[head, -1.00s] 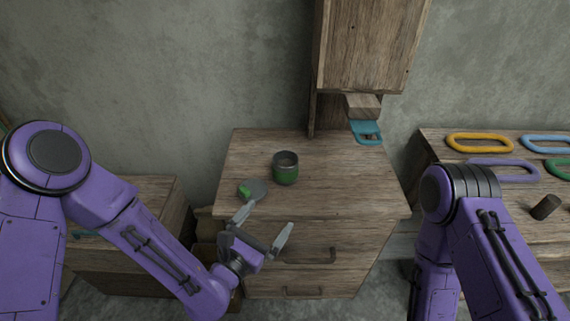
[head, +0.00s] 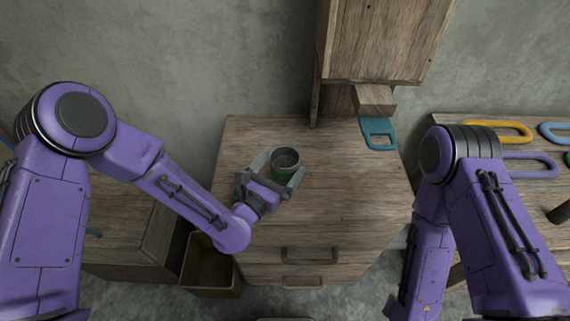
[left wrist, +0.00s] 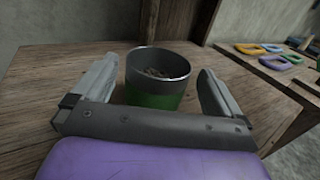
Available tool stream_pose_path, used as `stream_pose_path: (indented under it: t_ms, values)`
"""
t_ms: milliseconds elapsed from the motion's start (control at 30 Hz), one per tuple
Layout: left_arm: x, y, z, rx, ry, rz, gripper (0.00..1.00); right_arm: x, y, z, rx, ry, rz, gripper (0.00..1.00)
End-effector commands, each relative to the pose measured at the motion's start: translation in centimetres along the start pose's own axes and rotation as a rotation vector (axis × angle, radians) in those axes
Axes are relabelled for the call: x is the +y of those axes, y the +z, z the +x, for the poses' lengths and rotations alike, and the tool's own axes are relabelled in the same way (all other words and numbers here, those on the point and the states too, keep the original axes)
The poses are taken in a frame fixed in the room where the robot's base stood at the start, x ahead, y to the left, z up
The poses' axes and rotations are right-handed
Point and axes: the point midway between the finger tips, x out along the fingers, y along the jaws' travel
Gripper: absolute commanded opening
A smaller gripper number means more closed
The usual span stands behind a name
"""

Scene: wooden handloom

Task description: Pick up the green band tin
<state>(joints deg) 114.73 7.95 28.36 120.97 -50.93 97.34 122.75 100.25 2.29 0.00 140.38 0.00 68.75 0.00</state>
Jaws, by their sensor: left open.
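The green band tin (head: 285,158) stands upright and open-topped on the wooden cabinet top, with a dark rim and a green band. In the left wrist view the tin (left wrist: 157,88) shows brownish contents. My left gripper (head: 278,172) is open, with one finger on each side of the tin. In the left wrist view both fingers of the left gripper (left wrist: 156,75) appear apart from the tin's wall, with gaps on both sides. The gripper hides part of the tin's lower side in the head view. My right arm shows at the right, but its gripper is not in view.
The cabinet top (head: 340,205) is clear right of the tin. A teal handle-shaped piece (head: 379,146) lies at its back right, below a wooden block (head: 375,99). Colored loops, including a yellow one (head: 497,126), lie on the right table. An open wooden box (head: 207,290) stands lower left.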

Motion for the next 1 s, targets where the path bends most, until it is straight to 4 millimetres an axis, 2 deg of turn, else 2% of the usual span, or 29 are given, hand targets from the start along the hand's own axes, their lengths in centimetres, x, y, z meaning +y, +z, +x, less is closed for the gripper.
stream_pose_path:
  t_ms: [100,200,467,633,667,1000]
  values:
    - [0.1,0.5,2.3,-0.002,-0.002,0.004,1.00,0.1,-0.5,-1.1,0.000,0.000,0.000,0.43]
    - [0.1,0.2,3.8,-0.001,0.000,0.002,1.00,0.1,-0.5,-1.2,0.000,0.000,0.000,0.43]
    - [0.1,0.0,4.4,0.000,0.000,0.001,1.00,0.1,-0.5,-1.2,0.000,0.000,0.000,0.43]
    - [0.1,0.0,4.3,0.000,0.000,0.001,0.48,0.1,-0.5,-1.2,0.000,0.000,0.000,0.43]
    - [0.1,0.0,4.3,0.000,0.000,0.001,0.43,0.1,-0.5,-1.2,0.000,0.000,0.000,0.43]
    - [0.2,0.5,4.3,-0.002,0.001,0.000,0.43,0.1,-0.5,-1.1,0.000,0.000,0.000,0.43]
